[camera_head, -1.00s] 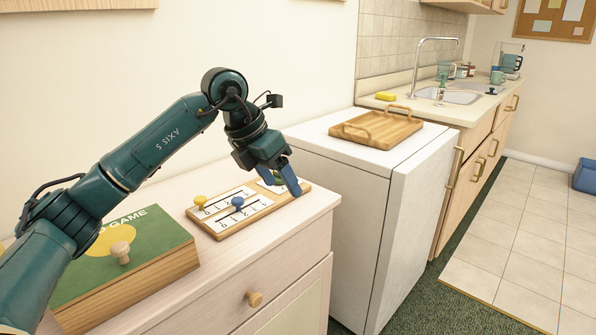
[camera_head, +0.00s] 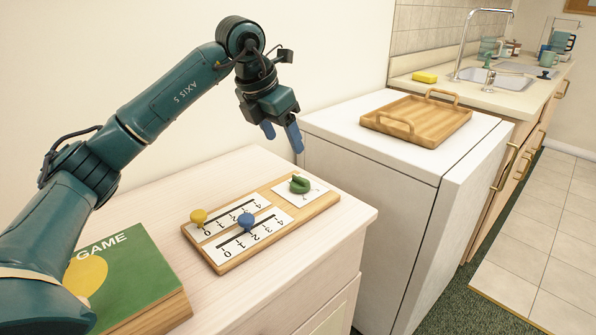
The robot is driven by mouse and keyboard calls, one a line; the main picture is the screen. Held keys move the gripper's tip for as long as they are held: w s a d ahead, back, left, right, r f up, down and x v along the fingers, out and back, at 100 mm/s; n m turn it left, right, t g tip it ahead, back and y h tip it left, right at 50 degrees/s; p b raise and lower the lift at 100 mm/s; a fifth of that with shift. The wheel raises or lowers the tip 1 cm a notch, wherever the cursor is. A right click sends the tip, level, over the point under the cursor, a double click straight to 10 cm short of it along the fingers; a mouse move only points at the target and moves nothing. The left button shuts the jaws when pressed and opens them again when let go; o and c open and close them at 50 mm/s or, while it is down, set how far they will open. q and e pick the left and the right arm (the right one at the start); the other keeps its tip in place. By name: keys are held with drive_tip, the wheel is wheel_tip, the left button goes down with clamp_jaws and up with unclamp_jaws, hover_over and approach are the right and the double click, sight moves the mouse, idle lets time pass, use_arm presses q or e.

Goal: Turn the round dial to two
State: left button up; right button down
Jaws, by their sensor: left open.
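The green round dial (camera_head: 299,184) sits on a white card at the far right end of a wooden board (camera_head: 223,263) on the pale cabinet top. The numbers around the dial are too small to read. The board also holds a yellow slider knob (camera_head: 198,217) and a blue slider knob (camera_head: 245,221), each on a numbered track. My left gripper (camera_head: 282,142) is open and empty, above and behind the dial, clear of it, with its blue fingers pointing down. My right gripper is not in view.
A green game box (camera_head: 126,270) lies on the cabinet top at the left. A white appliance (camera_head: 370,190) stands just right of the cabinet, with a wooden tray (camera_head: 420,121) on it. A kitchen counter with a sink (camera_head: 505,80) lies beyond.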

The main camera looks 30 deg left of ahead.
sight(300, 178)
use_arm(q)
drive_tip(key=b+x, duration=0.1)
drive_tip(key=x, duration=1)
drive_tip(key=shift+d+f, duration=0.15)
drive_tip(key=shift+f, duration=0.25)
drive_tip(key=c, duration=1)
drive_tip(key=shift+o, duration=0.2)
